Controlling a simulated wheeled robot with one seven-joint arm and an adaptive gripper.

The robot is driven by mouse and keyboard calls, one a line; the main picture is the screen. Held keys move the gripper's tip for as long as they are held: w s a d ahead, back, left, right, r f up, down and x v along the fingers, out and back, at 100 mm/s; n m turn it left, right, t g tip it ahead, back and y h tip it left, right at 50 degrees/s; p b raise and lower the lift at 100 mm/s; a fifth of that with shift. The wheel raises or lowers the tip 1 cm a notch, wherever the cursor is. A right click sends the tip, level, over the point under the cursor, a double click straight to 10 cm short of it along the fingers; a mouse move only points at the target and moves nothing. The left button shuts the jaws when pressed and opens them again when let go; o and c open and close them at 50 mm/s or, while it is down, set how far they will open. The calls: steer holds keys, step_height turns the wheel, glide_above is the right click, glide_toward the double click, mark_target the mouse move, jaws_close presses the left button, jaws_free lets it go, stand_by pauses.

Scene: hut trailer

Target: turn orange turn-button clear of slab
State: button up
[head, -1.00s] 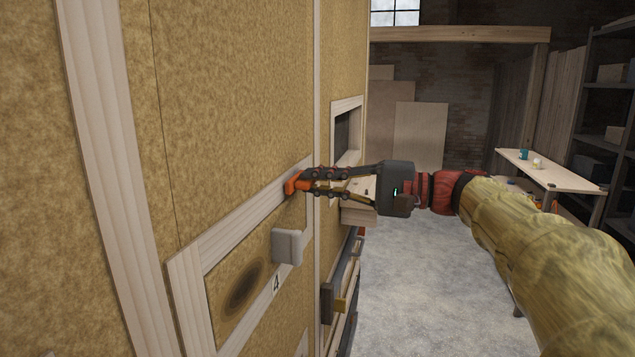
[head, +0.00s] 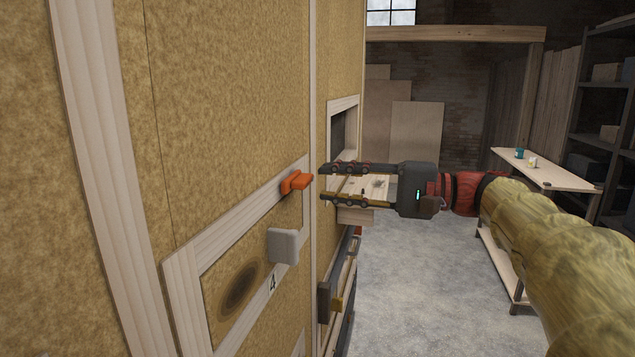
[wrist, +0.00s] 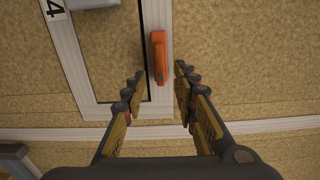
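The orange turn-button (head: 297,181) sits on the pale wooden frame strip, above and right of the grey handle. In the wrist view the turn-button (wrist: 158,58) lies lengthwise along the strip, and I see no part of it across the slab. The slab (head: 217,283) is a tan panel with a dark oval patch, inside the frame; in the wrist view the slab (wrist: 110,50) is left of the button, past a dark gap. My gripper (head: 322,183) is open and empty, apart from the button, its fingertips a little to the right of it.
A grey handle (head: 283,246) and a "4" label (head: 272,284) are below the button. A wooden ledge (head: 356,214) under a wall opening is behind the gripper. A workbench (head: 545,170) stands at the right. The floor (head: 430,270) between is clear.

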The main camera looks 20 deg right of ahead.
steer(key=v, duration=0.7)
steer(key=shift+s+d, duration=0.2)
steer(key=shift+d, duration=0.15)
